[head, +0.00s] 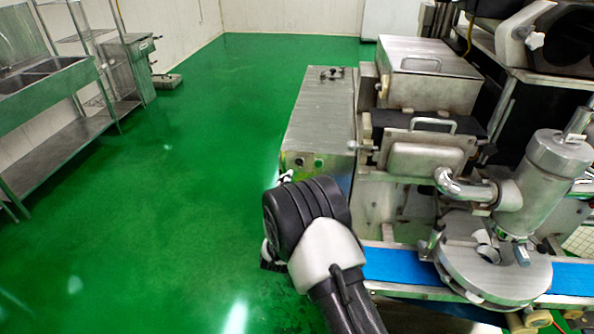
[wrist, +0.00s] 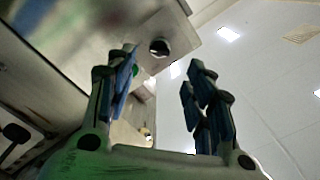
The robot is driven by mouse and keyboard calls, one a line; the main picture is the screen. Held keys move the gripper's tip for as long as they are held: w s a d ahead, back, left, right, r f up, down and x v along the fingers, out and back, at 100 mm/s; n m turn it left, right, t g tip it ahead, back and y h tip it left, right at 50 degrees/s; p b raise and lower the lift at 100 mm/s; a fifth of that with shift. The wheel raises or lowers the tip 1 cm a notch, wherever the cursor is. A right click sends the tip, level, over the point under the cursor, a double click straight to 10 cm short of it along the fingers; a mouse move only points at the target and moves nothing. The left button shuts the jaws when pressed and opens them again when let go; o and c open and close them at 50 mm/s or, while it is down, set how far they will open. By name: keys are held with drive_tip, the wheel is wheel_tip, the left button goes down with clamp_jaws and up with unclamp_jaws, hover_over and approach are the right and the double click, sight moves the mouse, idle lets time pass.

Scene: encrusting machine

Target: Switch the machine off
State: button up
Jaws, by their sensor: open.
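The encrusting machine (head: 430,80) stands on the right in the head view, with a metal cabinet (head: 318,110) on its left side. The cabinet's front has a dark round control (head: 299,162) and a green button (head: 318,163). In the wrist view, a black round knob (wrist: 159,47) on the metal panel shows beyond the fingertips, with the green button (wrist: 137,70) partly hidden by the left finger. My gripper (wrist: 162,68) is open and empty, its blue-padded fingers apart, short of the panel. In the head view my wrist mostly hides it.
A blue conveyor belt (head: 395,265) runs right of my arm, under a round metal unit (head: 490,270). A steel sink table (head: 60,85) stands at the far left. The green floor (head: 170,200) between them is clear.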

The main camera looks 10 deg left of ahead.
sight(299, 163)
drive_tip(key=w, duration=0.4)
drive_tip(key=w+b, duration=0.1)
drive_tip(key=w, duration=0.3)
drive_tip(key=shift+w+d, duration=0.2)
drive_tip(key=shift+w, duration=0.2)
drive_tip(key=shift+c, duration=0.4)
drive_tip(key=c, duration=1)
